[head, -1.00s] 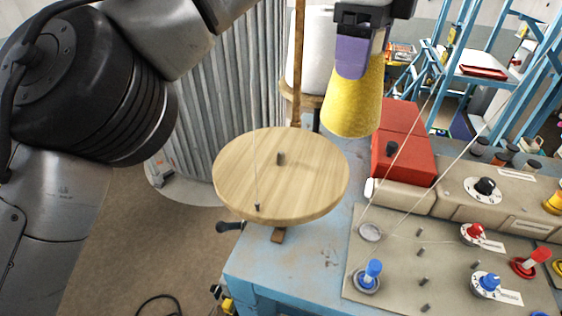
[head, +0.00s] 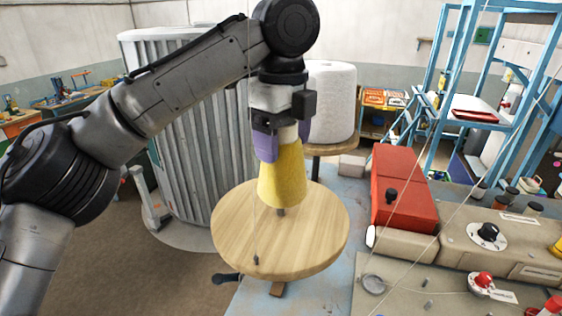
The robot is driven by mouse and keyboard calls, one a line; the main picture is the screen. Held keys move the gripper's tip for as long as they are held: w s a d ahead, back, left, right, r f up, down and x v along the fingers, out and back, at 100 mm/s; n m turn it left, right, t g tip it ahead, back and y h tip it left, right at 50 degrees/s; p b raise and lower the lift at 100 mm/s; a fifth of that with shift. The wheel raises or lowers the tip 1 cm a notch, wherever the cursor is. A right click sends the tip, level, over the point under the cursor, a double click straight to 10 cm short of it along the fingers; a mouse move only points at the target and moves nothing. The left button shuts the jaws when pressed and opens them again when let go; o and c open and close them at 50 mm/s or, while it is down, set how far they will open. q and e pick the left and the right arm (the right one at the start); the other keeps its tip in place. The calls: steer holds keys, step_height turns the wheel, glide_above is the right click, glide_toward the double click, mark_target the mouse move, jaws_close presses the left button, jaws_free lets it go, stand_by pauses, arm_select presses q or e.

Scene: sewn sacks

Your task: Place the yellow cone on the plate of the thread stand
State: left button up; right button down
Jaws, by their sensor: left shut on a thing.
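The yellow cone (head: 282,178) hangs upright in the head view, wide end down. My left gripper (head: 281,143), with purple fingers, is shut on its narrow top. The round wooden plate (head: 318,241) of the thread stand lies below it. The cone is over the plate's back-middle part, and the tip of a dark peg (head: 281,211) shows just under its lower edge. I cannot tell whether the cone touches the peg. My right gripper is not in view.
A large white spool (head: 331,100) stands behind the plate. A red box (head: 403,188) and a beige machine panel (head: 495,241) lie to the right. Thin threads run across the right side, and one hangs before the plate. Blue shelving (head: 449,90) stands at the back right.

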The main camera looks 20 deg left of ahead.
mark_target(281, 162)
arm_select(q)
steer(key=shift+a+f, duration=0.15)
steer(key=shift+f, duration=1.95)
steer(key=shift+f, duration=0.15)
steer(key=o, duration=1.3)
step_height(281, 162, up, 12)
steer(key=shift+r, duration=0.15)
